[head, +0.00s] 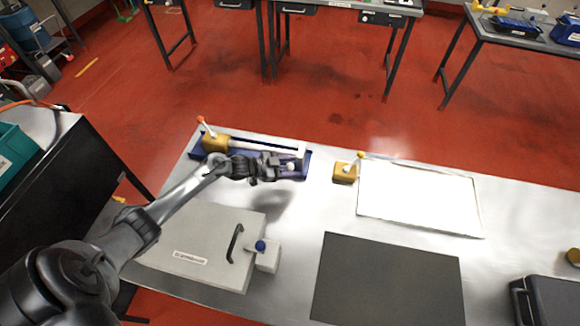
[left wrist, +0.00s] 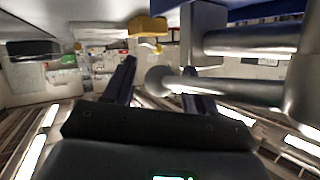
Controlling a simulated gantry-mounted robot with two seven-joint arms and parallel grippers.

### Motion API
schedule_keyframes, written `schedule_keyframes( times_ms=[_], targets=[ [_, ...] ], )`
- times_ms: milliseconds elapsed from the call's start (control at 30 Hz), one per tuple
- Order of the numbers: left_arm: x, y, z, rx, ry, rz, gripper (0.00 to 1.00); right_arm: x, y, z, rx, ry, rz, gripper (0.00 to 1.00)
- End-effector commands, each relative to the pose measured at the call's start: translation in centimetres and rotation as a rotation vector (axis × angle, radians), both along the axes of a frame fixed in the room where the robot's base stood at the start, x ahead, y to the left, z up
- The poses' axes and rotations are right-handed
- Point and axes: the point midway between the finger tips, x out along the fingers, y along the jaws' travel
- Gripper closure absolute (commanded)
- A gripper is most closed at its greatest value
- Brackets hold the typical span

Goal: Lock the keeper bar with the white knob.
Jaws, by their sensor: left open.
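The white knob (head: 291,167) is by the fixture's right end. My left gripper (head: 278,168) is open beside it, and the arm hides part of the fixture. In the left wrist view, the round knob end (left wrist: 160,80) of a metal rod (left wrist: 225,86) shows between the open fingers (left wrist: 162,88); I cannot tell if they touch it. A thicker metal cylinder (left wrist: 250,40) runs above. My right gripper is not seen.
An orange-tipped lever (head: 202,122) rises at the fixture's left. A yellow block (head: 344,173) and white panel (head: 420,197) lie to the right. A grey box (head: 190,235) with a black handle, a blue knob (head: 260,246), a dark mat (head: 388,280) and a black case (head: 550,300) are nearer.

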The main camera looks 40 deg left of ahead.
Motion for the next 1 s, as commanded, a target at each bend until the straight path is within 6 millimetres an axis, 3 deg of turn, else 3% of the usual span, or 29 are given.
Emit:
schedule_keyframes(
  times_ms=[167, 700, 1000],
  targets=[
    [-1.1, 0.6, 0.5, 0.002, 0.002, 0.001, 0.44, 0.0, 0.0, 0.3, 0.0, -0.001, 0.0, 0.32],
    [-7.8, 4.1, 3.5, 0.001, 0.002, -0.001, 0.44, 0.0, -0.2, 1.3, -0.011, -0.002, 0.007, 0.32],
    [-8.8, 4.6, 4.0, 0.0, 0.0, 0.0, 0.44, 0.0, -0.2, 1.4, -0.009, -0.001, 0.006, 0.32]
  ],
)
